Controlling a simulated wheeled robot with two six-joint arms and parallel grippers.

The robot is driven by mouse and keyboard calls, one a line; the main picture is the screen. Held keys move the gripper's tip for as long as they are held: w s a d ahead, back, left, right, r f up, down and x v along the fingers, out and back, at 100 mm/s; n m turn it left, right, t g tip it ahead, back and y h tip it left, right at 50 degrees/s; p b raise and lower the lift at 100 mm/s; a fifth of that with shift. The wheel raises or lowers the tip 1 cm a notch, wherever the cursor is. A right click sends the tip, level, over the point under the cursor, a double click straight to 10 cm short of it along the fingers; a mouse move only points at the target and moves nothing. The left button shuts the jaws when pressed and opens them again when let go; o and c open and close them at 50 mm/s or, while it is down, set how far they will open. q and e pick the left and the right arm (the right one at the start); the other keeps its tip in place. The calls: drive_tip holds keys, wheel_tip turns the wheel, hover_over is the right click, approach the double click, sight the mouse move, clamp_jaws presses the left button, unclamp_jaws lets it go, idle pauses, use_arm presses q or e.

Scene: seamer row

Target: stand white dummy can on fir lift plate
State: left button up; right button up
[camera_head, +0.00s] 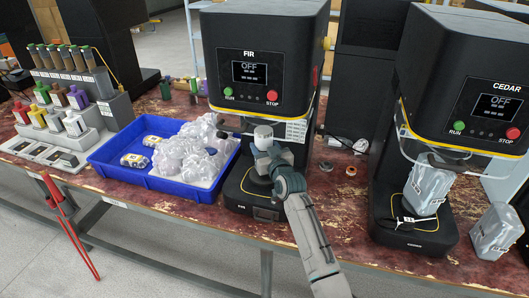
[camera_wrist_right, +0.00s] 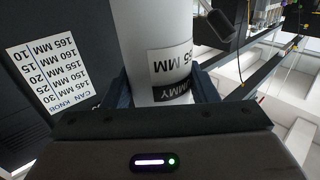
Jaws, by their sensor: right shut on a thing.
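The white dummy can (camera_head: 263,137) is upright inside the FIR seamer (camera_head: 250,60), under its black head. In the right wrist view the can (camera_wrist_right: 155,40) is a white cylinder with an upside-down label reading MM and a black band partly reading DUMMY. My right gripper (camera_head: 276,157) is shut on the can, with one finger on each side in the wrist view (camera_wrist_right: 162,92). My left gripper is not in view.
A blue tray (camera_head: 145,182) with clear bags stands left of FIR. The CEDAR seamer (camera_head: 465,80) stands right, with a silver wrapped block (camera_head: 428,190) in it and another (camera_head: 497,230) beside it. Small rings (camera_head: 350,171) lie between the machines. A can-knob chart (camera_wrist_right: 40,75) shows in the wrist view.

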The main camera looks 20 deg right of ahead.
wheel_tip(320, 180, down, 2)
drive_tip(key=shift+f, duration=0.15)
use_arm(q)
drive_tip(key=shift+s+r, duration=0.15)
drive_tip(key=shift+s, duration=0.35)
use_arm(e)
drive_tip(key=shift+f, duration=0.1)
drive_tip(key=shift+f, duration=0.1)
drive_tip(key=o, duration=0.6)
drive_tip(key=shift+f, duration=0.1)
drive_tip(key=o, duration=0.5)
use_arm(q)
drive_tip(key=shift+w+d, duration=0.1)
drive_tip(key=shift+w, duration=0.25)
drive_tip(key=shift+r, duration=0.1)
use_arm(e)
drive_tip(key=shift+s+r, duration=0.15)
drive_tip(key=shift+r, duration=0.05)
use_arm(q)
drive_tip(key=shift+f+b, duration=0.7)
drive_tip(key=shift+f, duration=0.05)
use_arm(e)
drive_tip(key=s, duration=0.8)
drive_tip(key=s+d, duration=0.1)
drive_tip(key=s, duration=0.3)
